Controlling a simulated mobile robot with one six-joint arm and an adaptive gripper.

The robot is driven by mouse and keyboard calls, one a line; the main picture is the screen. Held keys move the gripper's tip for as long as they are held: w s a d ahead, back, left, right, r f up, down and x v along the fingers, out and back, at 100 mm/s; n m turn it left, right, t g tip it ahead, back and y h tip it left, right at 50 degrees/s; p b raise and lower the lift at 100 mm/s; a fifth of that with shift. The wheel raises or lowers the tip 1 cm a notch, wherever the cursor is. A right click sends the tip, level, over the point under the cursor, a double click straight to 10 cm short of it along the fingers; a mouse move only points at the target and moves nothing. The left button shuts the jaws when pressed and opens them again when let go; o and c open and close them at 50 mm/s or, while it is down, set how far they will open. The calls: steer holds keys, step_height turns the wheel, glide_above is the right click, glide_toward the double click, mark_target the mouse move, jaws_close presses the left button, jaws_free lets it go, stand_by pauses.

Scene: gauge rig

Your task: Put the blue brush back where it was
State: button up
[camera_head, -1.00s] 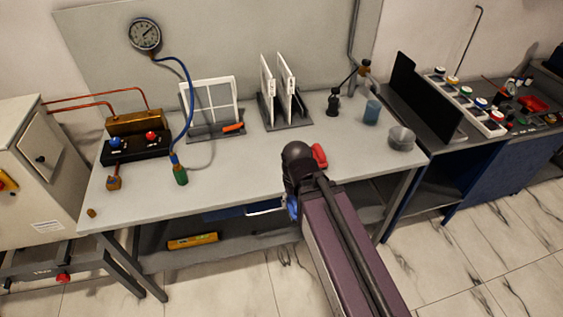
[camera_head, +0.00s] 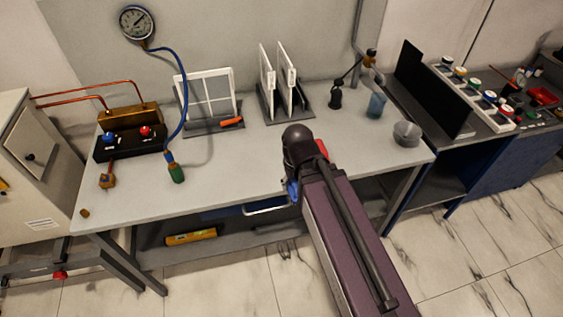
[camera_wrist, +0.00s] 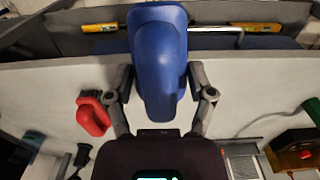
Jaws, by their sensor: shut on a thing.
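The blue brush (camera_wrist: 158,60) is held in my gripper (camera_wrist: 161,80) in the wrist view, with a finger on each side of it. Its smooth blue back faces the camera, and its bristles are not visible. In the head view, only a bit of the blue brush (camera_head: 292,189) shows beside the end of my arm, by the front edge of the workbench (camera_head: 235,180). My fingers are hidden there. A red object (camera_wrist: 93,115), perhaps another brush, lies on the bench beside my gripper; in the head view it is mostly hidden behind my wrist.
White plates in racks (camera_head: 272,85), a grey bowl (camera_head: 406,133) and a blue cup (camera_head: 376,105) stand behind and right. A green-ended blue hose (camera_head: 176,172) and a valve block (camera_head: 130,142) are left. The front left-middle of the bench is clear.

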steer(key=w+a, duration=0.1)
steer(key=w, duration=0.3)
steer(key=w+a+f+b, duration=0.1)
steer(key=w, duration=0.4)
steer(key=w+a, duration=0.2)
steer(key=w, duration=0.3)
steer(key=shift+f, duration=0.2)
steer(key=shift+w, duration=0.35)
steer(key=shift+w+a+f+b, duration=0.1)
steer(key=shift+w+f+b, duration=0.05)
steer(key=shift+f+b, duration=0.4)
steer(key=shift+w+a+f+b, duration=0.1)
steer(key=shift+f+b, duration=0.35)
steer(key=shift+b, duration=0.2)
steer(key=shift+f+b, duration=0.85)
steer(key=shift+f, duration=0.1)
steer(key=o, duration=1)
steer(key=shift+d, duration=0.1)
steer(key=shift+c, duration=0.2)
steer(key=shift+r, duration=0.2)
